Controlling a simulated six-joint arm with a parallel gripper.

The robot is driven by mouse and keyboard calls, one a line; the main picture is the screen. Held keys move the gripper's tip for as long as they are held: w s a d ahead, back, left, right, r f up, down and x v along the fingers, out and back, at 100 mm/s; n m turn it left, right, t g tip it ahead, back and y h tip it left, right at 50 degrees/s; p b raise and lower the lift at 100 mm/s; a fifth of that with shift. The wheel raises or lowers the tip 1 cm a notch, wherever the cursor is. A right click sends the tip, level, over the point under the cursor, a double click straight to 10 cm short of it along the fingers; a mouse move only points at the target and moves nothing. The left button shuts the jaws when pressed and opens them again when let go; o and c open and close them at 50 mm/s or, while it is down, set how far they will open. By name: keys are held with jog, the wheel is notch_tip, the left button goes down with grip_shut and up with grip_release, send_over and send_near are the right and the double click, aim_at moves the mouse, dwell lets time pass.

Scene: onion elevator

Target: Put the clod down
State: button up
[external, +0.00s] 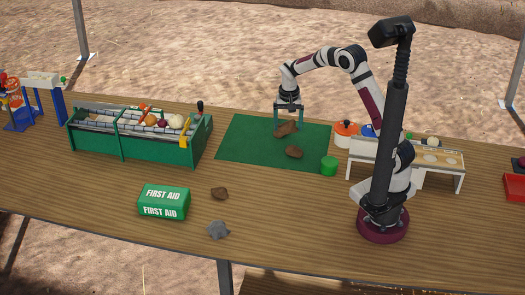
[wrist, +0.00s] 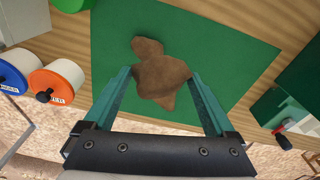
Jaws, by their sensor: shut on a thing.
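My gripper (external: 288,112) is shut on a brown, lumpy clod (external: 285,130) over the back part of the green mat (external: 245,150). In the wrist view the held clod (wrist: 163,80) sits between the fingertips (wrist: 160,74). I cannot tell whether its underside touches the mat. A second brown clod (external: 294,152) lies on the mat, nearer the front. In the wrist view, a brown lobe above the held clod may be this second one, partly hidden.
A green cylinder (external: 329,165) stands at the mat's right corner. An orange-lidded container (external: 346,131) and a white stand (external: 440,165) are to the right. A green conveyor box (external: 140,146) is left. A first aid box (external: 164,202), brown lump (external: 219,193) and grey stone (external: 218,230) lie in front.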

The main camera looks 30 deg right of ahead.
jog(key=w+d+n, duration=0.2)
jog(key=w+n, duration=0.6)
send_over(249, 148)
jog(key=shift+n+t+y, duration=0.3)
jog(key=shift+n+y, duration=0.1)
jog(key=f, duration=0.6)
jog(key=shift+s+d+f, duration=0.25)
jog(key=shift+s+f, duration=0.05)
jog(key=shift+a+f, duration=0.25)
jog(key=shift+f, duration=1.9)
jog(key=shift+f, duration=0.1)
jog(key=o, duration=1.3)
jog(key=shift+o, duration=0.2)
